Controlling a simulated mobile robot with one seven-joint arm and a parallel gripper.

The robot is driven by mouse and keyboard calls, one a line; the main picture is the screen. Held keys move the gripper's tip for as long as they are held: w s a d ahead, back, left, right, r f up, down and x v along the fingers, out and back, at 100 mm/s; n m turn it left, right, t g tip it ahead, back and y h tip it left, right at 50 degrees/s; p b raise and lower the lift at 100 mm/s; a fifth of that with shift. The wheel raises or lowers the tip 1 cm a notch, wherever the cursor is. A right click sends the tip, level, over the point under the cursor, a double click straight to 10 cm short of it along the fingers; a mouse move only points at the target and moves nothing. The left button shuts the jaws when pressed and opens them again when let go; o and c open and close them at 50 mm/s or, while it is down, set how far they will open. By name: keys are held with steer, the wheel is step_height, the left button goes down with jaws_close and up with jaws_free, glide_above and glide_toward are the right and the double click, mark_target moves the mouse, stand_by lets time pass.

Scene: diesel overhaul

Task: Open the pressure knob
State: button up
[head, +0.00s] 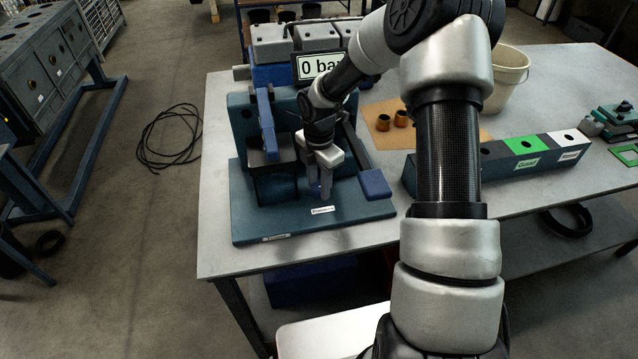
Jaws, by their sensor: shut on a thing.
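The test stand (243,196) is a dark teal rig on the table, with a flat base plate, a blue lever on its left and a blue-ended handle (374,184) on its right. My gripper (321,192) points down over the middle of the base plate. It is shut on a small blue part between its fingers, which I take to be the pressure knob (316,184). The fingers hide most of the knob, so how far it is turned cannot be seen. The display (309,66) behind reads "0 ba", its right end covered by my arm.
Two brass-coloured parts (401,119) sit on a brown mat behind my arm. A long block with green and white labelled sections (525,145) lies to the right, with a cream bucket (508,75) behind. A black cable lies on the floor at left.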

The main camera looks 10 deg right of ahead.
mark_target(319, 186)
steer(key=o, duration=1)
steer(key=shift+o, duration=0.2)
steer(key=shift+r, duration=0.1)
step_height(319, 186, up, 17)
steer(key=shift+r, duration=0.15)
